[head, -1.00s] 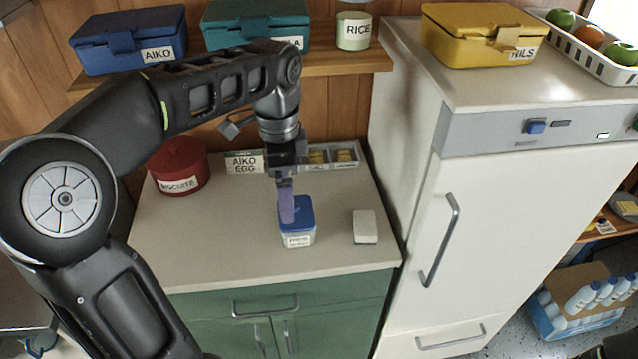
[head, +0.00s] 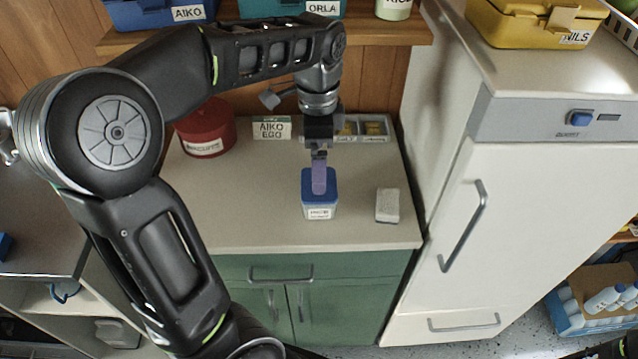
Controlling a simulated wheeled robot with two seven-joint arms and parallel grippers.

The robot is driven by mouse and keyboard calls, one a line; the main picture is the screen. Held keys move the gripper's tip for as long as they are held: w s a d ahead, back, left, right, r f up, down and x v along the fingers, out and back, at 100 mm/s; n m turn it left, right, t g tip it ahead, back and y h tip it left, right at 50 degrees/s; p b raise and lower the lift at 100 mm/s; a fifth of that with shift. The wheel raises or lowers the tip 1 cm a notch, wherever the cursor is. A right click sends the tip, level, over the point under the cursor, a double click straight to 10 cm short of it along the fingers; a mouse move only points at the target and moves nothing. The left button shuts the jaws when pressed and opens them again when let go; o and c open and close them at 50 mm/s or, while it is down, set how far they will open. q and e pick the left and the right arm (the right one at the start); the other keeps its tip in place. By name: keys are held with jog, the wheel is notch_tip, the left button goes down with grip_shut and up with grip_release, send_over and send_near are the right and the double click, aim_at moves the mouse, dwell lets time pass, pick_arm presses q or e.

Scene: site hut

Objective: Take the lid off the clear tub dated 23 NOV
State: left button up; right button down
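A small clear tub (head: 319,212) with a blue lid (head: 330,183) stands upright on the worktop (head: 255,225). The lid appears to be on. Its white front label is too small to read for certain. My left gripper (head: 319,188) points down from above, its purple finger overlapping the middle of the lid in the head view. The fingers line up one behind the other, so I cannot tell whether they are open, shut or touching the lid.
A white block (head: 387,206) lies right of the tub. A white fridge (head: 500,210) bounds the right. A shelf (head: 390,32) with boxes hangs above.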

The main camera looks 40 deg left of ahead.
pick_arm(q)
jog(key=shift+w+f+p, duration=0.15)
jog(key=shift+f+p, duration=0.35)
jog(key=shift+f, duration=2.15)
jog(key=c, duration=1.1)
